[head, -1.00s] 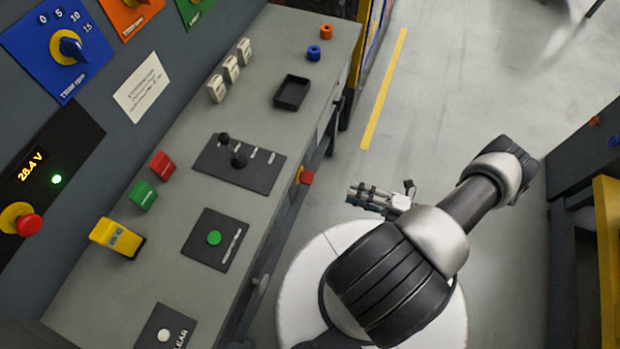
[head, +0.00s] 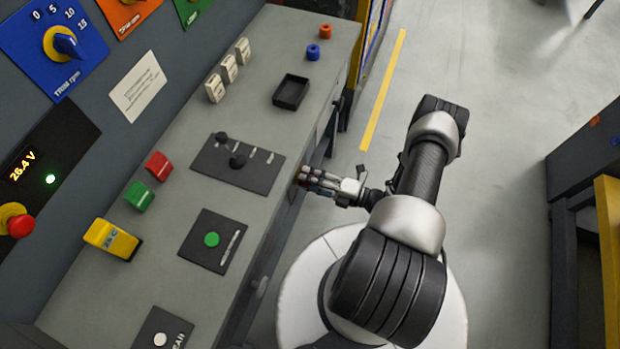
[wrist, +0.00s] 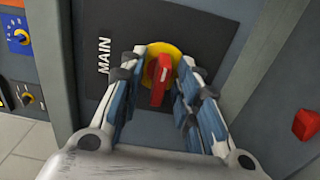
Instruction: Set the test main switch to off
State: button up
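The main switch is a red handle (wrist: 161,82) on a yellow round base (wrist: 176,51), on a dark plate (wrist: 115,25) lettered MAIN. In the wrist view the handle runs roughly along the line of the lettering, slightly tilted. My gripper (wrist: 165,75) is open, with one finger on each side of the handle; small gaps seem to show between them. In the head view my gripper (head: 304,178) is at the front face of the bench and mostly hides the switch. No off mark is readable.
The grey bench (head: 140,255) carries a black lever plate (head: 225,175), a green button plate (head: 195,245) and a black tray (head: 291,91). A red part (wrist: 307,124) sticks out at the right in the wrist view. Open floor (head: 500,130) lies to the right.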

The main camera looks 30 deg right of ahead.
jog(key=shift+c, duration=0.2)
grip_shut()
jog(key=shift+n, duration=0.4)
jog(key=n+b, duration=0.1)
jog(key=n, duration=0.4)
jog(key=shift+n, duration=0.3)
jog(key=n, duration=0.5)
jog(key=shift+n+b, duration=0.3)
jog(key=shift+b, duration=0.05)
jog(key=n, duration=0.5)
jog(key=shift+n, duration=0.3)
